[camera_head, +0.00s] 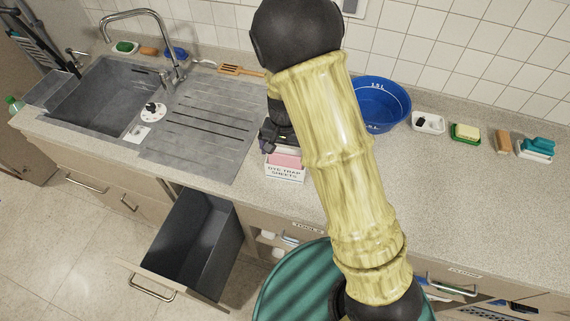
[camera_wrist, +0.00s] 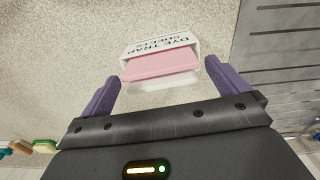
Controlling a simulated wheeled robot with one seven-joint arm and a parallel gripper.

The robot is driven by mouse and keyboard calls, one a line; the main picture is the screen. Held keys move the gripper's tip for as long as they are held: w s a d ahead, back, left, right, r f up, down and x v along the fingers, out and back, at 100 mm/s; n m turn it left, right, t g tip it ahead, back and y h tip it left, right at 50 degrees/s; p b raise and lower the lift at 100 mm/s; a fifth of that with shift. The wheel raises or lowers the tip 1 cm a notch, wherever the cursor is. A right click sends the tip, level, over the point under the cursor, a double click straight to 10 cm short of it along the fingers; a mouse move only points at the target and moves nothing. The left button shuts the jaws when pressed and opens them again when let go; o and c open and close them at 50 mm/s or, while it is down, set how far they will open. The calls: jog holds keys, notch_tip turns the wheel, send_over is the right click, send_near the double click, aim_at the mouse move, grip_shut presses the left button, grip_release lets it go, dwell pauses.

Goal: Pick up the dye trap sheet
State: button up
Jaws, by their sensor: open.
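The pink dye trap sheet (camera_head: 286,160) shows in a small white box (camera_head: 285,175) lettered "DYE TRAP SHEETS" on the speckled counter, right of the sink's drainboard. In the wrist view the pink sheet (camera_wrist: 161,66) lies inside the white box (camera_wrist: 190,42); I cannot tell whether it is one sheet or a stack. My gripper (camera_wrist: 160,85) is open, its two purple fingers on either side of the near part of the box, with nothing between them held. In the head view my gripper (camera_head: 268,140) is just behind and left of the box, partly hidden by my arm.
A grey sink (camera_head: 95,95) and drainboard (camera_head: 200,130) lie left. A blue basin (camera_head: 380,103) stands behind my arm. A white dish (camera_head: 428,122), a sponge (camera_head: 466,134) and brushes line the back right. An open drawer (camera_head: 195,245) juts out below. Counter at right is clear.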

aim_at(285, 155)
jog(key=shift+f, duration=1.55)
jog(key=shift+d, duration=0.1)
jog(key=shift+s+r, duration=0.1)
jog(key=shift+s, duration=0.05)
jog(key=c, duration=0.9)
